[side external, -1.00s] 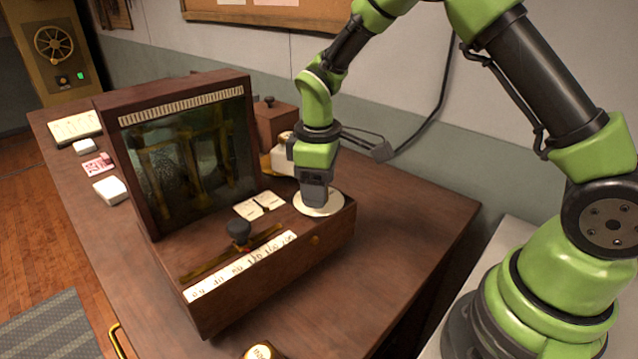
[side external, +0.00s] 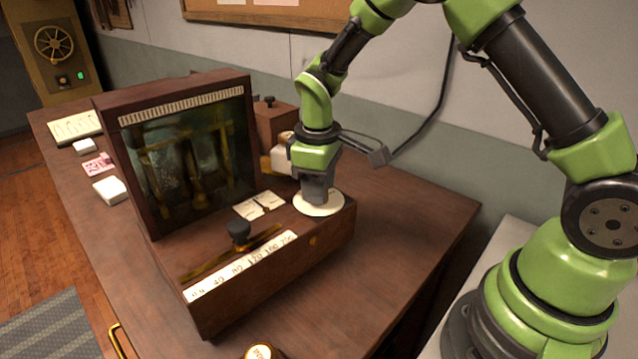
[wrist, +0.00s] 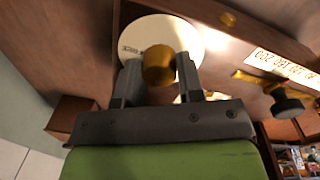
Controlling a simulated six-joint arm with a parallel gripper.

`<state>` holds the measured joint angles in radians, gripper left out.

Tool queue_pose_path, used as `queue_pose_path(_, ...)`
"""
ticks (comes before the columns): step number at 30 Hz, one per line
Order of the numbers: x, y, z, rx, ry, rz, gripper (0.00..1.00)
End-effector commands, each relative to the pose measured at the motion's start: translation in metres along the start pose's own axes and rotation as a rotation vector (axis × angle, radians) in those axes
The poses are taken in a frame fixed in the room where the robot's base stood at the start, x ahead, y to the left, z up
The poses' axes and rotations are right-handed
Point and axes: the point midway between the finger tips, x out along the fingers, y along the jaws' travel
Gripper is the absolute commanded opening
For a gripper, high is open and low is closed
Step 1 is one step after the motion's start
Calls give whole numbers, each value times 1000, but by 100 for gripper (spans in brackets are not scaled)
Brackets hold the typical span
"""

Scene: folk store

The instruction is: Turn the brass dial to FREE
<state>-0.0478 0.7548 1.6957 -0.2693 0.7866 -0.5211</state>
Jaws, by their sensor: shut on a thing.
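The brass dial (wrist: 158,66) is a round knob on a pale disc (wrist: 135,35) with small dark markings, seen in the wrist view. My gripper (wrist: 159,70) points at the disc and is shut on the dial, one finger on each side. In the side external view my gripper (side external: 318,192) stands upright over the same pale disc (side external: 318,208) on the right of the wooden cabinet (side external: 275,295), hiding the dial. The lettering on the disc is too small to read, and I cannot tell which mark the dial points to.
A dark slider knob (side external: 239,230) sits in a brass slot above a white number scale (side external: 240,267). Behind them stands a glass-fronted panel (side external: 195,155). Two small cards (side external: 259,205) lie left of the disc. A wooden box (side external: 275,120) is behind. The table right of the cabinet is clear.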

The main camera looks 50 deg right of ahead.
Motion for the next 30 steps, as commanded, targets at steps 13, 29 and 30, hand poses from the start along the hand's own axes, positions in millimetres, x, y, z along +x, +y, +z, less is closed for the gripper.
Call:
queue_pose_path(13,-1,0,-1,385,-16,1,11)
queue_pose_path(29,-1,0,-1,813,-35,1,11)
queue_pose_path(30,-1,0,-1,833,-36,0,11)
